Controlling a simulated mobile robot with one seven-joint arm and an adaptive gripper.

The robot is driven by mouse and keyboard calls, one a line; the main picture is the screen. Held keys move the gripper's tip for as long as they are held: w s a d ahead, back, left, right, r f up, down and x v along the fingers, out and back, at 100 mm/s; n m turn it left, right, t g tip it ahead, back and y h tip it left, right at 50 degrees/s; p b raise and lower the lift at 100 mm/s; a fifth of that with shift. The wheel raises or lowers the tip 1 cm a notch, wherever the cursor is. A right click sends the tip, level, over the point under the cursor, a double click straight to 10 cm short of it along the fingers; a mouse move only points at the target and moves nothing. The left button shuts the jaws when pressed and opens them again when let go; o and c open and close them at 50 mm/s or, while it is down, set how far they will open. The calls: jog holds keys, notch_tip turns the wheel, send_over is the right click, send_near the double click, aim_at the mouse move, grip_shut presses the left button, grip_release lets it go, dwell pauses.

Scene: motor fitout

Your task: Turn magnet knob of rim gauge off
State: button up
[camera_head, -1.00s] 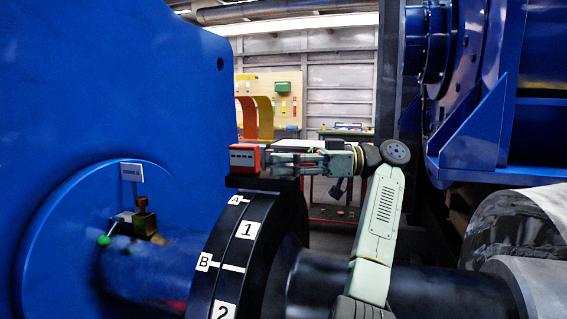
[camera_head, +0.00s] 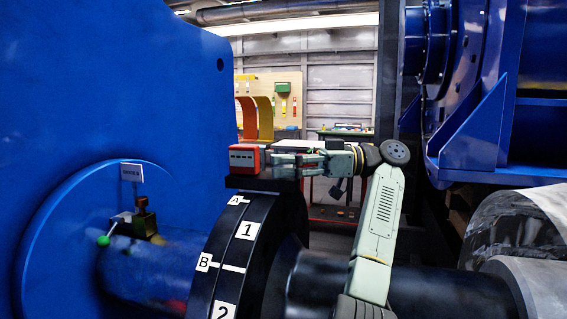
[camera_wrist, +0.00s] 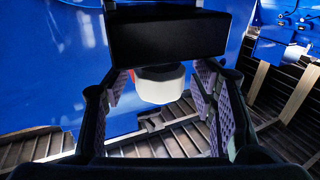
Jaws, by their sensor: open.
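In the wrist view, a white rounded knob (camera_wrist: 161,84) lies between the open fingers of my gripper (camera_wrist: 160,92), with visible gaps on both sides. A bit of red shows behind it. A large black block (camera_wrist: 168,35) fills the top of that view. The knob is hidden in the head view.
The coupling wheel (camera_head: 232,250) carries number and letter plates. Left, a small fixture with a green ball (camera_head: 103,241) stands by the shaft under a sign (camera_head: 131,172). Blue machine housing (camera_head: 110,90) stands left, blue brackets (camera_head: 475,130) right. A pegboard (camera_head: 270,95) is behind.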

jog(key=shift+f+m+t, duration=0.1)
jog(key=shift+m+t, duration=0.2)
jog(key=shift+t, duration=0.2)
